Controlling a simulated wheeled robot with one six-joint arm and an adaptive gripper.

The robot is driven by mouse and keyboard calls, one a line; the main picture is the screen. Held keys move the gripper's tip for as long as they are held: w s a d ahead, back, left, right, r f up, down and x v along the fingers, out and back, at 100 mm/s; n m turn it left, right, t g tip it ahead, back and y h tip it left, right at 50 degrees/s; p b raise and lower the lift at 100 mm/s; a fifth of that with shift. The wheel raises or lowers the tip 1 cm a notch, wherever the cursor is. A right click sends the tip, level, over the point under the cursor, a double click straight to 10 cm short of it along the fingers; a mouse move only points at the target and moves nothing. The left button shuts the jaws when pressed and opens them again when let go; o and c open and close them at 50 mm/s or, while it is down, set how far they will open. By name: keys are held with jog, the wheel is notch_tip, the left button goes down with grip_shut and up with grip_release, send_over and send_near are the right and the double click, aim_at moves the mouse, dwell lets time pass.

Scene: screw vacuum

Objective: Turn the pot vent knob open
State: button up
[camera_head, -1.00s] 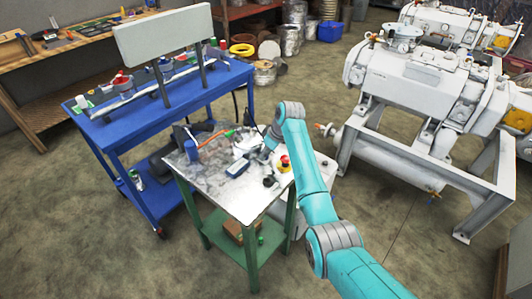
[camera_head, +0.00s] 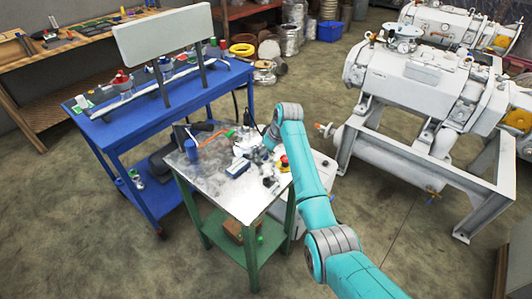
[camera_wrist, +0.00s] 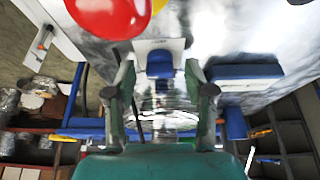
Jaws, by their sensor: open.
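A shiny, silvery round body (camera_wrist: 165,118), apparently the pot, shows between and beyond my fingers in the wrist view. In the head view a silvery shape that may be the pot (camera_head: 245,140) stands at the back of the metal-topped table, partly hidden by my arm. My gripper (camera_wrist: 160,80) is open, a finger on each side of the wrist view. A small blue part on a white plate (camera_wrist: 160,62) shows between the fingertips; I cannot tell whether it is the vent knob. No contact is clear. In the head view my gripper (camera_head: 262,153) is small above the table.
A red button with a yellow base (camera_wrist: 110,15) is close to the fingers; the head view shows it too (camera_head: 284,161). A blue box (camera_wrist: 245,72) lies to the right. A blue bench (camera_head: 165,115) stands behind.

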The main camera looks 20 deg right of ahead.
jog(key=v, duration=1.2)
jog(key=shift+f, duration=0.1)
